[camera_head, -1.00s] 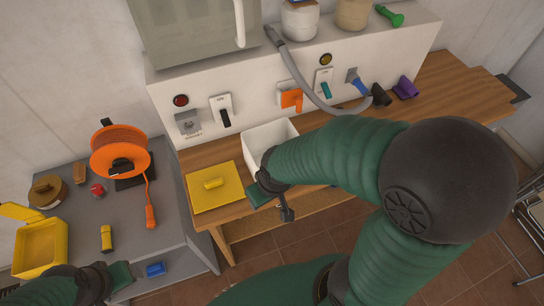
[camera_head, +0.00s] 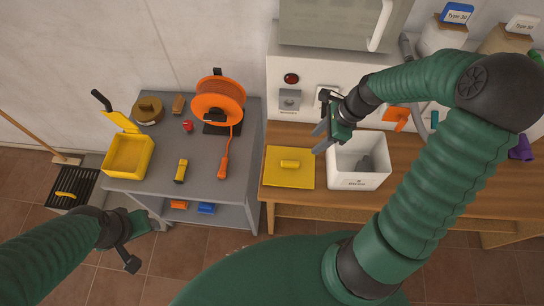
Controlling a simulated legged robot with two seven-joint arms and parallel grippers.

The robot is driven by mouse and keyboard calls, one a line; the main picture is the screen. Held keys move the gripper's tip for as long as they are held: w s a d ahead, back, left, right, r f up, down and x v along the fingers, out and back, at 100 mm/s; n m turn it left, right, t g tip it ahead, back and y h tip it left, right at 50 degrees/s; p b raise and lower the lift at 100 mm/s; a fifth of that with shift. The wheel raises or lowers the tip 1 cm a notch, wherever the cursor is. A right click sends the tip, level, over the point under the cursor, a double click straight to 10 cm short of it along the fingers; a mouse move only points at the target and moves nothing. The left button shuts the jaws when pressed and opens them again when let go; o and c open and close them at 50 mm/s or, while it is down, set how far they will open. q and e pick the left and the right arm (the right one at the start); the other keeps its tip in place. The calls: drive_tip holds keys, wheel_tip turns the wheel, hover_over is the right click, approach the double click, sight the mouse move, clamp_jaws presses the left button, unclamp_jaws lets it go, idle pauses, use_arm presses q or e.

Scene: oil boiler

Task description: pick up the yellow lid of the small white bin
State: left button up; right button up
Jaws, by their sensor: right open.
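The yellow lid (camera_head: 288,178) lies flat on the wooden bench, with a raised yellow handle in its middle. The small white bin (camera_head: 358,181) stands open just right of it, with a grey object inside. My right gripper (camera_head: 318,140) is open and empty, above and between the lid and the bin, apart from the lid's handle. My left gripper (camera_head: 138,244) is low at the left, in front of the grey cart; I cannot tell whether its jaws are open.
The grey cart (camera_head: 205,165) left of the bench carries an orange cable reel (camera_head: 218,103), a yellow open box (camera_head: 128,156) and a yellow flashlight (camera_head: 181,171). The white boiler panel (camera_head: 290,80) with switches rises behind the bench.

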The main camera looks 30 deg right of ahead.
approach(292, 162)
drive_tip(key=x, duration=0.4)
drive_tip(key=shift+a+f, duration=0.2)
drive_tip(key=shift+f, duration=0.15)
drive_tip(key=shift+w+f, duration=0.1)
drive_tip(key=shift+f, duration=0.25)
drive_tip(key=p+x, duration=0.1)
drive_tip(key=x, duration=0.2)
drive_tip(key=shift+a+f, duration=0.1)
drive_tip(key=shift+f, duration=0.3)
drive_tip(key=shift+w+a+f, duration=0.1)
drive_tip(key=shift+w+f, duration=0.05)
drive_tip(key=shift+f, duration=0.05)
use_arm(q)
drive_tip(key=shift+s+a+r, duration=0.15)
drive_tip(key=shift+s+r, duration=0.05)
drive_tip(key=shift+r, duration=0.2)
drive_tip(key=shift+s+a+r, duration=0.15)
drive_tip(key=shift+r, duration=0.2)
use_arm(e)
drive_tip(key=shift+a, duration=0.1)
drive_tip(key=shift+c, duration=0.2)
drive_tip(key=shift+c, duration=1.3)
drive_tip(key=c, duration=0.5)
clamp_jaws()
